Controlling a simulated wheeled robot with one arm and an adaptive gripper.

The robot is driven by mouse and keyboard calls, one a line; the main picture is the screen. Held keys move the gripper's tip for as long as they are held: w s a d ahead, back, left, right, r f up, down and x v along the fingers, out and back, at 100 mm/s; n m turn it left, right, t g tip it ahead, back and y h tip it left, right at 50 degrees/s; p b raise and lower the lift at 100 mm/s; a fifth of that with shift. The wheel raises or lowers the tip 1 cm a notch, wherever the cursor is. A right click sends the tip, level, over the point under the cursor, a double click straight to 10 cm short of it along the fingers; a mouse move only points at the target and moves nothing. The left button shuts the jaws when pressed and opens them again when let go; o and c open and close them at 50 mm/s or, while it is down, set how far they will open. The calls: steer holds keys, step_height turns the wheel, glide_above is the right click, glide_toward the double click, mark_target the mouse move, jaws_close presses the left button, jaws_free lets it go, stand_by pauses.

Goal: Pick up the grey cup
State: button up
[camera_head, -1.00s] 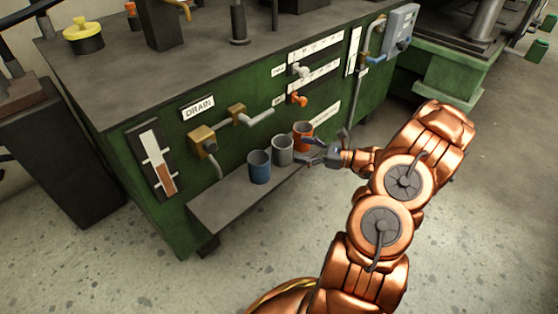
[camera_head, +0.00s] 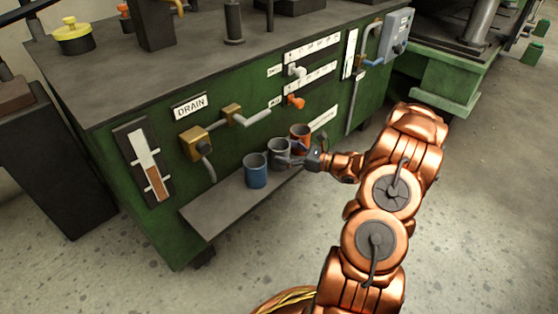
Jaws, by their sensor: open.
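The grey cup (camera_head: 279,151) stands upright on a narrow grey shelf (camera_head: 222,206) on the front of a green machine, between a blue cup and an orange cup. My gripper (camera_head: 292,154) is open at the right side of the grey cup, its fingers reaching toward it. One finger overlaps the cup's right edge in the picture; I cannot tell whether it touches. The fingers also cover the lower part of the orange cup.
The blue cup (camera_head: 256,171) stands close on the left of the grey cup. The orange cup (camera_head: 300,134) stands close behind on the right. A grey pipe with a brass valve (camera_head: 194,143) sticks out above the shelf. The shelf's left end is bare.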

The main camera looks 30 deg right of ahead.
steer(key=shift+w, duration=0.1)
steer(key=c, duration=1)
steer(key=shift+r, duration=0.1)
